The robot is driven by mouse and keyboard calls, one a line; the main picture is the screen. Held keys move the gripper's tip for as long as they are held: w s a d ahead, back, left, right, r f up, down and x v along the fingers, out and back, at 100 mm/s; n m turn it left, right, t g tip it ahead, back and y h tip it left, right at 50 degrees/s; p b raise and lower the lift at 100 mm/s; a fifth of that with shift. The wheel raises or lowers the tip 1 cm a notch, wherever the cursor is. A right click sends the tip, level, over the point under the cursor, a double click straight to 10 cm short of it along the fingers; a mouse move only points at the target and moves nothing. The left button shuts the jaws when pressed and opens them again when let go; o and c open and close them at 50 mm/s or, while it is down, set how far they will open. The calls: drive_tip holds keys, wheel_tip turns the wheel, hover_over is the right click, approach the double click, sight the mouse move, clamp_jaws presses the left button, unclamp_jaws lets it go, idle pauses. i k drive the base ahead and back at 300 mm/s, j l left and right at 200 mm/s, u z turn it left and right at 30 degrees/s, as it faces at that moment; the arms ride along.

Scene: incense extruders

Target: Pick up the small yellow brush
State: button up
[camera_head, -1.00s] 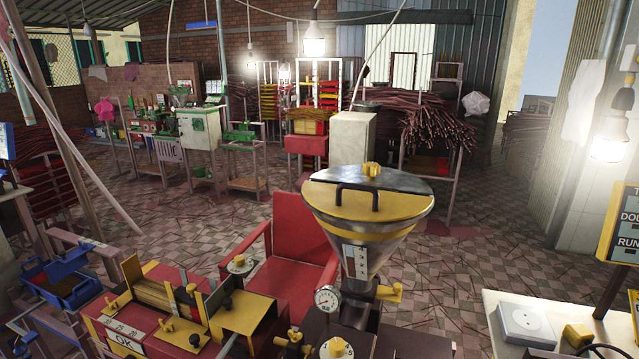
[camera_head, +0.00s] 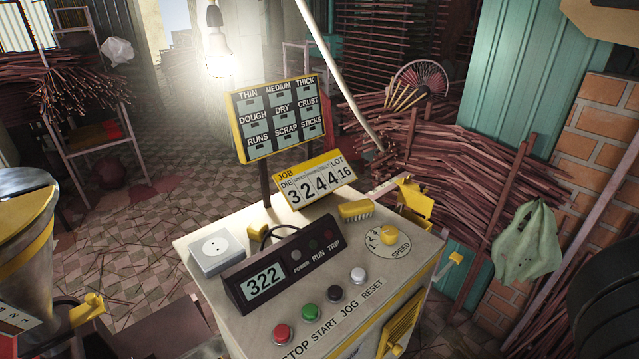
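A small yellow brush (camera_head: 356,211) with pale bristles lies on the top of the white control cabinet (camera_head: 222,303), near its back edge. It is between the job number sign (camera_head: 315,184) and the yellow speed knob (camera_head: 388,231). My gripper is not in view. A dark rounded shape at the right edge cannot be made out for certain.
The cabinet top carries a digital display box (camera_head: 268,278), a grey socket box (camera_head: 210,252) and several push buttons. A sign board (camera_head: 278,117) stands behind. A metal hopper (camera_head: 25,240) is at left. A green bag (camera_head: 527,243) hangs at right. Tiled floor shows behind left.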

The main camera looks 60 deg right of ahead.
sight(362, 209)
drive_tip(key=z, duration=1)
